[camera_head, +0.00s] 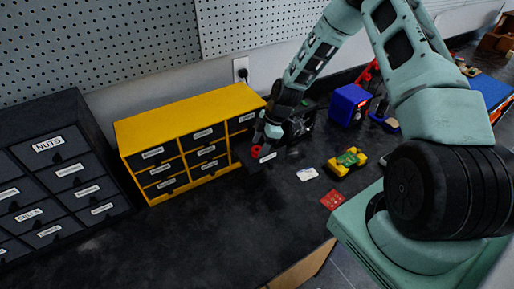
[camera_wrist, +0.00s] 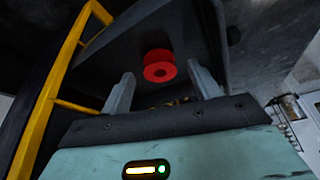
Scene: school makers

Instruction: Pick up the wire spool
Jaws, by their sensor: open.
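In the head view the red spool (camera_head: 256,150) shows just below my gripper (camera_head: 267,131). It is at a dark labelled drawer or bin (camera_head: 266,158) beside the yellow cabinet's right end. I cannot tell how far the fingertips are from the spool.
The yellow drawer cabinet (camera_head: 172,126) stands close left of my gripper, with a black cabinet (camera_head: 60,150) further left. A pegboard wall (camera_head: 100,40) is behind. A blue box (camera_head: 348,104), a yellow-green toy (camera_head: 346,161) and a red card (camera_head: 333,199) lie to the right. The front counter is clear.

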